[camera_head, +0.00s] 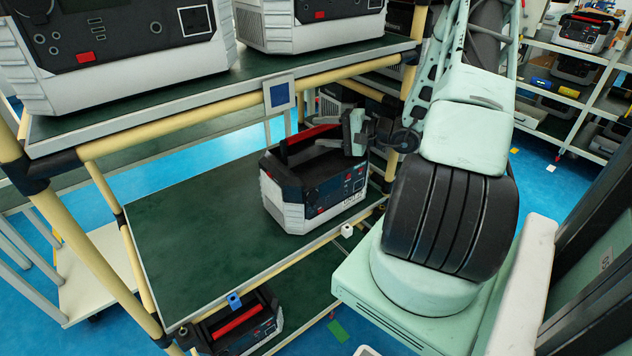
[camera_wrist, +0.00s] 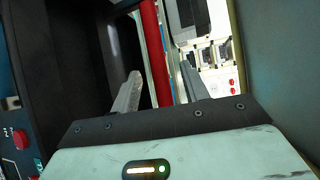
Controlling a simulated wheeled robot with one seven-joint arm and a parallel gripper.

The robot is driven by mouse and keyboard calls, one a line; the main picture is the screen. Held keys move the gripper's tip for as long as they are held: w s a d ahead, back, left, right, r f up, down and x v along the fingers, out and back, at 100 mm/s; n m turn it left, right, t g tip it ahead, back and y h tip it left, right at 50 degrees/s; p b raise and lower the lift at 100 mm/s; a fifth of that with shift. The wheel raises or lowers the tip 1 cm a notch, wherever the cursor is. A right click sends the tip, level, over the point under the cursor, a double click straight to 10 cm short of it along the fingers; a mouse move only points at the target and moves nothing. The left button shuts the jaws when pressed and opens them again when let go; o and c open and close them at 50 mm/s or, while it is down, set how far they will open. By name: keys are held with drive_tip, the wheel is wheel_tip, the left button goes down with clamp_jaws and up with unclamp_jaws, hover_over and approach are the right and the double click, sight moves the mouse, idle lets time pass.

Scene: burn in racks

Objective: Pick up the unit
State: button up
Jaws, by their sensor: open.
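The unit (camera_head: 325,200) is a dark box with white ribbed corners and a red handle bar. It stands upright on the green middle shelf (camera_head: 190,235) near its right end. My gripper (camera_head: 357,132) is at the unit's upper right side, partly hidden by my wrist in the head view. In the wrist view my gripper (camera_wrist: 162,88) has its two fingers spread apart, with the red handle bar (camera_wrist: 157,50) showing between and beyond them. The black handle frame is to the left. I cannot tell whether a finger touches the bar.
Larger similar units (camera_head: 125,45) stand on the upper shelf (camera_head: 120,100), close above. Another unit (camera_head: 240,325) with a red handle is on the lower shelf. Yellow rack posts (camera_head: 75,240) are at the left. The middle shelf is free left of the unit.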

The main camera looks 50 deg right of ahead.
sight(316, 131)
drive_tip(key=shift+x, duration=1.8)
drive_tip(key=shift+a, duration=0.2)
clamp_jaws()
drive_tip(key=shift+r+p, duration=0.15)
drive_tip(key=shift+p, duration=0.15)
